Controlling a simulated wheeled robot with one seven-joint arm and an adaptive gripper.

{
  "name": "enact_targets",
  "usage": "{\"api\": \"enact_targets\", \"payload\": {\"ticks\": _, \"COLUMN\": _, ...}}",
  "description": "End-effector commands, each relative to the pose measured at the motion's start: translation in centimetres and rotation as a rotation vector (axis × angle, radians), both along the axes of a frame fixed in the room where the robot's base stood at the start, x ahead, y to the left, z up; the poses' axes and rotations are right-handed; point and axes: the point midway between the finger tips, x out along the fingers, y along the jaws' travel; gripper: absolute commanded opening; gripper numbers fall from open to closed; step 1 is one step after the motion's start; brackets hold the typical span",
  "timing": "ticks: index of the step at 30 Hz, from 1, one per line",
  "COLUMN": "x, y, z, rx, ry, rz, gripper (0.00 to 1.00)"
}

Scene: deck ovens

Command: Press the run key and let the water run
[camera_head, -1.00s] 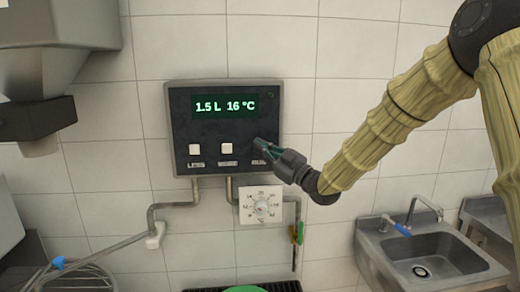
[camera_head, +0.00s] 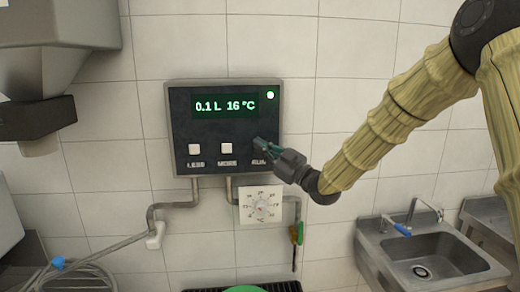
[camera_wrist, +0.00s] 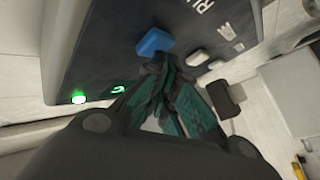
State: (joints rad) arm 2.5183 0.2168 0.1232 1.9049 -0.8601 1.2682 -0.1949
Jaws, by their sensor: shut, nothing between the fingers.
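A dark control panel (camera_head: 210,125) hangs on the tiled wall. Its display (camera_head: 225,106) reads "0.1 L 16 °C" in green. A round green lamp (camera_head: 270,95) is lit at its upper right and also shows in the wrist view (camera_wrist: 78,97). My gripper (camera_head: 262,145) is shut and empty, its tips at the panel's lower right, hiding the rightmost key in the head view. In the wrist view a blue key (camera_wrist: 154,41) sits right at my fingertips (camera_wrist: 160,64); I cannot tell whether they touch. Two white keys (camera_head: 194,149) (camera_head: 227,148) are to the left.
A white dial (camera_head: 263,206) is mounted below the panel, beside pipes (camera_head: 174,205) and a green-handled part (camera_head: 299,233). A green round thing (camera_head: 245,289) shows at the bottom edge. A steel sink (camera_head: 425,262) with a tap stands at the right, a coiled hose (camera_head: 75,275) at lower left.

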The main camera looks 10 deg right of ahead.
Motion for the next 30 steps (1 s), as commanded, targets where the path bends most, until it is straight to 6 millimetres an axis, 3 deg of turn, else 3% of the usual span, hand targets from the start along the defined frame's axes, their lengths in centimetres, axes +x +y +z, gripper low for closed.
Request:
{"api": "enact_targets", "payload": {"ticks": 20, "x": -1.5, "y": 0.0, "z": -0.1, "rx": 0.0, "ry": 0.0, "rz": 0.0, "gripper": 0.0}}
{"api": "enact_targets", "payload": {"ticks": 30, "x": -4.0, "y": 0.0, "z": -0.1, "rx": 0.0, "ry": 0.0, "rz": 0.0, "gripper": 0.0}}
